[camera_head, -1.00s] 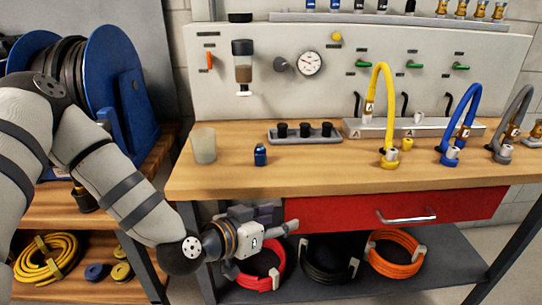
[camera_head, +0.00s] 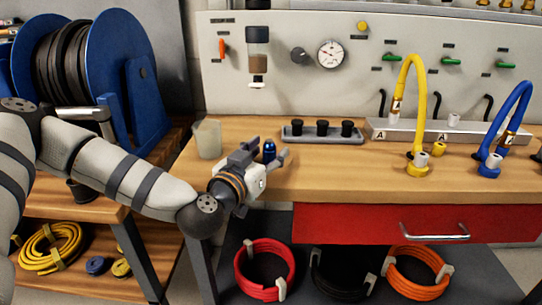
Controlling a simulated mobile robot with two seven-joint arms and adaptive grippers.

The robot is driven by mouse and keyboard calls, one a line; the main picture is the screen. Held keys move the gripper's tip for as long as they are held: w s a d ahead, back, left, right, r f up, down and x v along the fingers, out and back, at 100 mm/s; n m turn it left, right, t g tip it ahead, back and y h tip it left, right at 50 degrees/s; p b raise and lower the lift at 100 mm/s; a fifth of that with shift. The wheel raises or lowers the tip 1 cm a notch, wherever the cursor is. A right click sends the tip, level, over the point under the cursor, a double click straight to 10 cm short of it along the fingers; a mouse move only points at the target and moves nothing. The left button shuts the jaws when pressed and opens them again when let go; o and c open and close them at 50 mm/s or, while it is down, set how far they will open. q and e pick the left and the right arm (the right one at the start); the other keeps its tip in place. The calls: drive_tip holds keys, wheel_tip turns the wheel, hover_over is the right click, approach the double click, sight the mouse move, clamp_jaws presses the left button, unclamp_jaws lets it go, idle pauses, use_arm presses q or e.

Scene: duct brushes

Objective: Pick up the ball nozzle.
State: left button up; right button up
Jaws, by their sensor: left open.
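A small blue piece with a rounded top (camera_head: 269,147), which I take to be the ball nozzle, stands upright on the wooden bench top. Its lower part is hidden behind my left gripper (camera_head: 265,155). My left gripper reaches in from the left at the bench's front edge, with its fingers pointing up and to the right. It is open, and in the picture one finger shows on each side of the blue piece. I cannot tell whether either finger touches it. My right gripper is out of view.
A translucent cup (camera_head: 207,139) stands left of the blue piece. A grey tray with black plugs (camera_head: 322,136) lies behind it to the right. Yellow (camera_head: 420,90) and blue (camera_head: 514,115) hoses arch further right. A red drawer (camera_head: 365,222) is below; the front bench top is clear.

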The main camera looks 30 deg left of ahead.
use_arm(q)
drive_tip(key=shift+w, duration=0.6)
clamp_jaws()
